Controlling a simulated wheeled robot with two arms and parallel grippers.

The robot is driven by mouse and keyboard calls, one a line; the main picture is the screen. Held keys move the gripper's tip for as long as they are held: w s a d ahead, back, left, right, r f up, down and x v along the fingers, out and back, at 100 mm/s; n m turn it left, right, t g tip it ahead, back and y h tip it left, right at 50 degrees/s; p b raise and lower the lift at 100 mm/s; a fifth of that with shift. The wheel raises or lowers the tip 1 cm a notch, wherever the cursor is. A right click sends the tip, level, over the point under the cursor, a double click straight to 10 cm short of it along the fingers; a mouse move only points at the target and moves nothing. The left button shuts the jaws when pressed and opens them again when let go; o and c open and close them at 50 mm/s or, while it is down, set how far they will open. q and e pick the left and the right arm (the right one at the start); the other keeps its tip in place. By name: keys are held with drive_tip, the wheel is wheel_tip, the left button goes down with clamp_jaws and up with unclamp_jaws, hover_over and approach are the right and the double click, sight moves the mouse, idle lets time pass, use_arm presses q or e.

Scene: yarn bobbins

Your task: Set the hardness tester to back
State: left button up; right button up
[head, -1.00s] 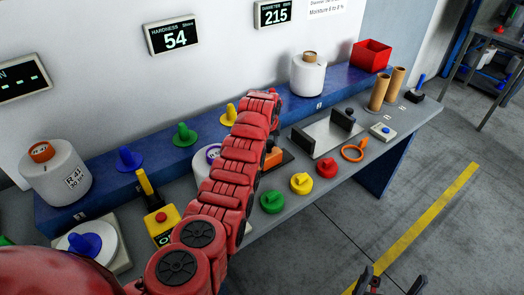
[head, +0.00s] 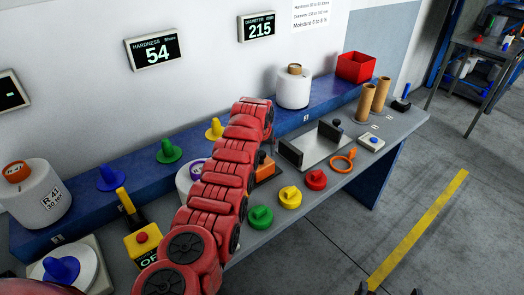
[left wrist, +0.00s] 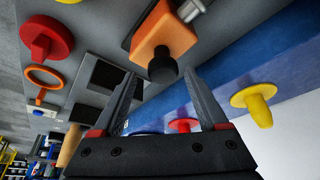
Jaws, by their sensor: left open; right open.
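The hardness tester, an orange block (left wrist: 160,38) with a black round tip, lies just beyond my left gripper (left wrist: 165,98) in the left wrist view. The fingers are open and empty, with the black tip in front of the gap between them. In the head view the tester (head: 264,168) shows only partly, on the bench behind my red left arm, and my left gripper is hidden there. The hardness display (head: 153,50) on the wall reads 54. My right gripper (head: 389,291) just shows at the bottom edge, open and away from the bench.
Green (head: 260,217), yellow (head: 289,197) and red (head: 316,180) knobs stand along the bench front beside an orange ring (head: 342,160). A metal fixture (head: 318,146) stands behind them. A white bobbin (head: 294,89) and red box (head: 356,67) are on the blue shelf.

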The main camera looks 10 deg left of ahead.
use_arm(q)
drive_tip(key=shift+s+r, duration=0.1)
drive_tip(key=shift+s+r+b, duration=0.2)
drive_tip(key=shift+r+b, duration=0.25)
drive_tip(key=shift+r, duration=0.05)
drive_tip(key=b+v, duration=0.1)
drive_tip(key=v, duration=1.5)
drive_tip(key=shift+b, duration=0.35)
drive_tip(key=shift+w, duration=0.1)
